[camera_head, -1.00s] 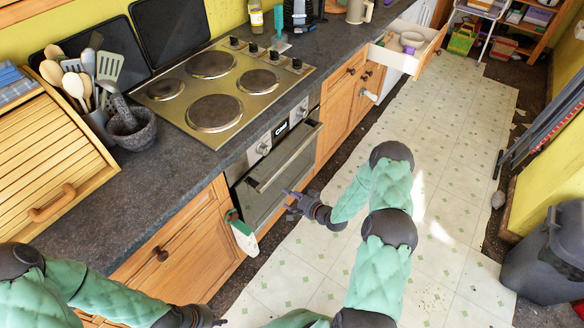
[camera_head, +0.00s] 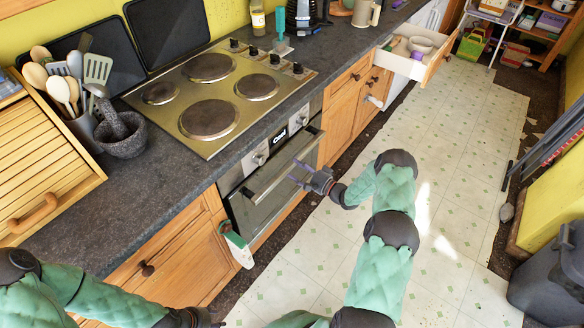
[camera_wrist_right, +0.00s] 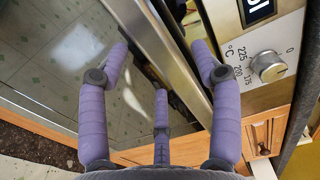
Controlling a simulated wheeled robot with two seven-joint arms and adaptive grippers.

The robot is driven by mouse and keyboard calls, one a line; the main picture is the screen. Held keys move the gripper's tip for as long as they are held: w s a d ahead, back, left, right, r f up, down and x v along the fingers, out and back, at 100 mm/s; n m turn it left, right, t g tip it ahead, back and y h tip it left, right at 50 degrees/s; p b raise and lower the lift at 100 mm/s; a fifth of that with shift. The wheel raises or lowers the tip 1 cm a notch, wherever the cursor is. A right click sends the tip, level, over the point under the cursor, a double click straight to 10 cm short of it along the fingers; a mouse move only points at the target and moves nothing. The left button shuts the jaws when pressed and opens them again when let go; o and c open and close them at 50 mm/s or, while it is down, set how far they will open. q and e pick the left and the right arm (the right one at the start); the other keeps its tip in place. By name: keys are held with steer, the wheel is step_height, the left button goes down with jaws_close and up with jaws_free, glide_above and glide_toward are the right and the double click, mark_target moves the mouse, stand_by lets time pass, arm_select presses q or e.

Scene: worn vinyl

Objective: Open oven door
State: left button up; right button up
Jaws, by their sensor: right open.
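The oven (camera_head: 262,185) sits under the hob, and its dark glass door is shut. The door's long silver handle (camera_head: 270,182) runs across its top. My right gripper (camera_head: 299,174) is open and empty, with its fingertips close to the right part of the handle. In the right wrist view, the purple fingers (camera_wrist_right: 160,70) are spread apart, with the handle bar (camera_wrist_right: 150,42) passing diagonally beyond and between them; contact cannot be told. My left gripper (camera_head: 200,318) shows only partly at the bottom edge, and its jaws cannot be made out.
An oven knob (camera_wrist_right: 268,66) is right of the fingers in the wrist view. A towel (camera_head: 238,247) hangs left of the oven. An open drawer (camera_head: 415,62) sticks out farther along the counter. The vinyl floor (camera_head: 460,170) is clear; a dark bin (camera_head: 550,265) stands right.

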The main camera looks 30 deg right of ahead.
mark_target(292, 165)
steer(key=shift+b+x, duration=0.3)
steer(key=shift+x, duration=1.3)
jaws_close()
